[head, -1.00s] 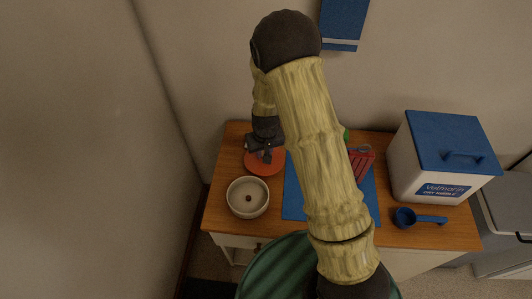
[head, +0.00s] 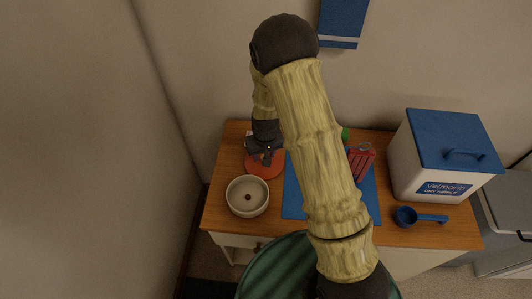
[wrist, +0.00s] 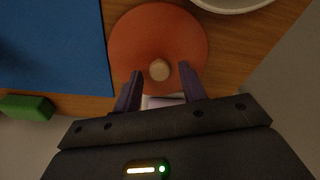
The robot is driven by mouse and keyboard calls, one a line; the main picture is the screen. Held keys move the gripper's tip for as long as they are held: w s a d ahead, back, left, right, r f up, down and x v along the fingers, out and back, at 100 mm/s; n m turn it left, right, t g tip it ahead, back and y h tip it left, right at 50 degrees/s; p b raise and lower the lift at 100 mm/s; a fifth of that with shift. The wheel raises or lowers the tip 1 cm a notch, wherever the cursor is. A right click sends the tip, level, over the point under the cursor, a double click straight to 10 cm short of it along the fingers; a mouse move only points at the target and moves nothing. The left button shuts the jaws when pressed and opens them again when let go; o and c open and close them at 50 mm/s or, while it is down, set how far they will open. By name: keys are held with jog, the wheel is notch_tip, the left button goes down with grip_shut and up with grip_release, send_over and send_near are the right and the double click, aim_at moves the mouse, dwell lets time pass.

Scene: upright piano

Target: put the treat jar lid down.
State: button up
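The treat jar lid, an orange-red disc with a small tan knob (wrist: 160,70), lies flat on the wooden table at the back left. It shows in the head view (head: 262,170), partly covered by my gripper. My gripper (wrist: 160,82) is open over the lid's edge. Its two fingers stand apart on either side, with a clear gap between each fingertip and the knob. In the head view my gripper (head: 262,156) is just above the lid. No jar can be made out clearly.
A cream bowl (head: 247,207) stands close in front of the lid. A blue mat (head: 293,200) lies to its right, with a red item (head: 361,160) and a green item (head: 345,134) beyond. A blue scoop (head: 405,216) and a blue-lidded bin (head: 420,165) are at the right.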

jog(key=shift+r, duration=0.15)
notch_tip(320, 180, up, 13)
jog(key=s+p, duration=0.1)
jog(key=p, duration=0.1)
jog(key=shift+s+d, duration=0.2)
jog(key=shift+s, duration=0.2)
dwell(0.4)
jog(key=s+d+r+m, duration=0.1)
jog(key=s+d+r, duration=0.3)
jog(key=s, duration=0.3)
jog(key=s+d+r+m, duration=0.1)
jog(key=s+d+r, duration=0.3)
jog(key=s+d, duration=0.2)
jog(key=shift+s+t, duration=0.4)
jog(key=shift+s, duration=0.2)
